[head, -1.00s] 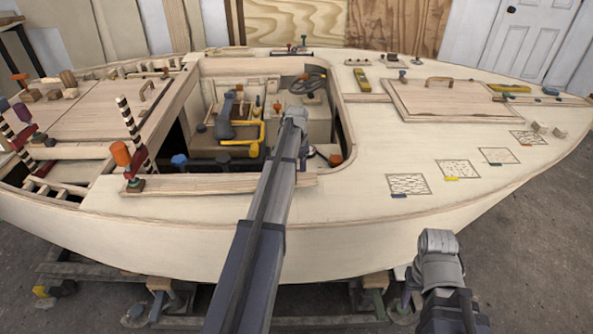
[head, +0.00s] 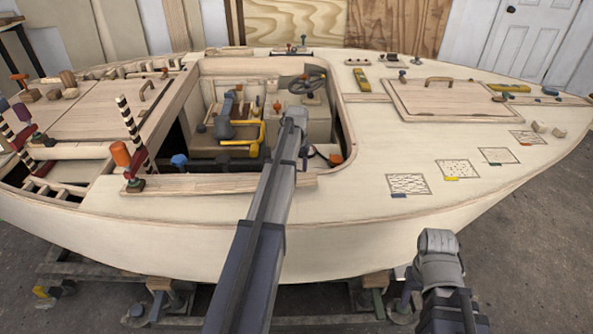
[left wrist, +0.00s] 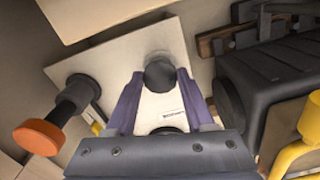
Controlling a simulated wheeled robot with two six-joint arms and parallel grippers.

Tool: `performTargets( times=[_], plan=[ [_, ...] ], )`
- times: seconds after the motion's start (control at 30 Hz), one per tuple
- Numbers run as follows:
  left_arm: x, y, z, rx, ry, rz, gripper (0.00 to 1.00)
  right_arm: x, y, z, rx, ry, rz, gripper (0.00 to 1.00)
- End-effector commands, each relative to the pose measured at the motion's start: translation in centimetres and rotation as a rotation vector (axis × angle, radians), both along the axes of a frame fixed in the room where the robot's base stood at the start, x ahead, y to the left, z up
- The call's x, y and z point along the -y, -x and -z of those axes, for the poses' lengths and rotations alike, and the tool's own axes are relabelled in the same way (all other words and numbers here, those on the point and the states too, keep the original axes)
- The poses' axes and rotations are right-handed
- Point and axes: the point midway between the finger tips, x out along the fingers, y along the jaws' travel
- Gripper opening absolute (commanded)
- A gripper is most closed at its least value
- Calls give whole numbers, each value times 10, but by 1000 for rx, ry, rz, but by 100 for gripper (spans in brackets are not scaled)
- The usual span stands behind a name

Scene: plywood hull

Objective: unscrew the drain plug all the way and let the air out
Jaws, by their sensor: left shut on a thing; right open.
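In the left wrist view, a dark round knob (left wrist: 160,73), which looks like the drain plug, stands out from a pale panel (left wrist: 110,65). The purple fingers of my left gripper (left wrist: 160,88) are shut on it from both sides. A small white label sits on the pale surface between the fingers; its text is too small to read. In the head view my left arm reaches into the open cockpit, and its fingers and the plug are hidden. My right gripper (head: 438,245) is open and empty in front of the hull, low at the right. I cannot see any air escaping.
In the left wrist view an orange-capped dark fitting (left wrist: 38,137) stands left of the plug. A dark ribbed housing (left wrist: 270,85) and yellow pipe (left wrist: 298,150) crowd the right. In the head view the plywood deck (head: 370,205) surrounds the cockpit; a hatch (head: 440,100) lies to its right.

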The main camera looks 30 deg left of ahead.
Motion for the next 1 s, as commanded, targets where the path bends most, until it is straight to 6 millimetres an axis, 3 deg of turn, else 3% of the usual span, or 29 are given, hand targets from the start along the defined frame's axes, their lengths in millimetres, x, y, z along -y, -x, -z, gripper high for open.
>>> performTargets(
  times=[0.5,1.0],
  plan=[
    [1,0,0,0,0,-368,0,0,0,0,0,0,0,50],
    [1,0,0,0,0,-468,0,0,0,0,0,0,0,50]
  ],
)
